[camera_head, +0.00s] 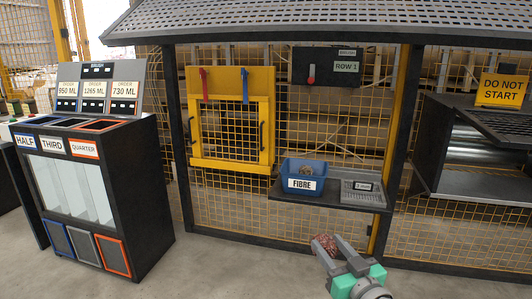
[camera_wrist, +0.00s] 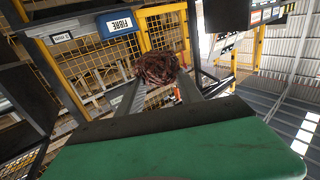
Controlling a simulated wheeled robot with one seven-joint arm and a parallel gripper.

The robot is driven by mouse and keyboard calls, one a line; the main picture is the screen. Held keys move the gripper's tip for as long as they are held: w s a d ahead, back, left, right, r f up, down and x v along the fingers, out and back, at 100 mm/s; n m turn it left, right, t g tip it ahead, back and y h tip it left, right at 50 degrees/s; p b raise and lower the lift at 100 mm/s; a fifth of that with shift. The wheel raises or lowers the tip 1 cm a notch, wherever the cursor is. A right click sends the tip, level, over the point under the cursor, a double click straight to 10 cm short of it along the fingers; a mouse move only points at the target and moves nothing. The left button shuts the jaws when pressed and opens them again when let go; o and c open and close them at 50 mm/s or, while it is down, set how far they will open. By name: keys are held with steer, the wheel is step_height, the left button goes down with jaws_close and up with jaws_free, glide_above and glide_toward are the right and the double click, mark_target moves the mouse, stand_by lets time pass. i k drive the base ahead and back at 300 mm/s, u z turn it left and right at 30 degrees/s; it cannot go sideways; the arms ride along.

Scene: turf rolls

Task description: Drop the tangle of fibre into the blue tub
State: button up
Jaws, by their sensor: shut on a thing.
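My gripper (camera_head: 330,247) is shut on a reddish-brown tangle of fibre (camera_head: 324,245), in front of and below the shelf in the head view. The tangle (camera_wrist: 157,67) also shows between the fingertips in the wrist view. The blue tub (camera_head: 291,169), labelled FIBRE, stands upright on a dark shelf, with some light brown stuff inside it. The tub (camera_wrist: 119,26) also shows at the top of the wrist view, beyond the tangle and apart from it.
A yellow mesh gate (camera_head: 232,118) is behind at left. A black sorting cabinet (camera_head: 90,190) stands at far left. Open floor lies in front of the shelf.

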mark_target(307, 193)
steer(key=u, duration=0.65)
steer(key=i, duration=0.5)
steer(key=u, duration=0.6)
steer(key=i, duration=0.85)
steer(key=z, duration=0.55)
steer(key=i, duration=0.85)
steer(key=z, duration=0.7)
